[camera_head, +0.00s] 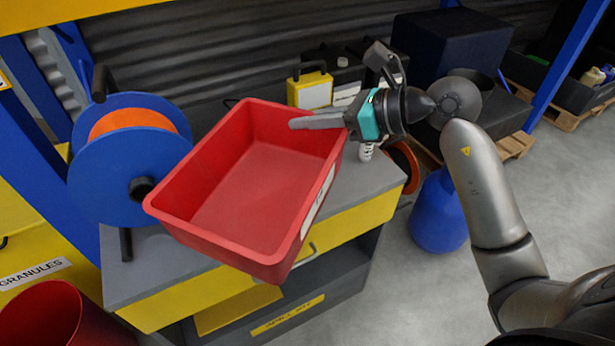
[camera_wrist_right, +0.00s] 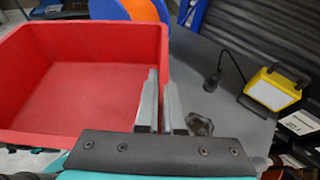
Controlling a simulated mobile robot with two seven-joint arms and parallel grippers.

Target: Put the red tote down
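The red tote (camera_head: 262,190) is empty and tilted in the head view, above the grey-topped workbench (camera_head: 150,262). It appears held clear of the bench top, though its underside is hidden. My right gripper (camera_head: 296,123) is at the tote's far right rim, with its fingers pointing left across it. In the right wrist view, the tote (camera_wrist_right: 85,90) fills the left side, and the fingers (camera_wrist_right: 162,80) straddle its wall, one inside and one outside, closed on it. My left gripper is not in view.
A blue reel with an orange band (camera_head: 120,165) stands at the bench's left. A yellow work lamp (camera_head: 310,90) stands at the back; it also shows in the right wrist view (camera_wrist_right: 275,92). A red bin (camera_head: 65,315) is lower left.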

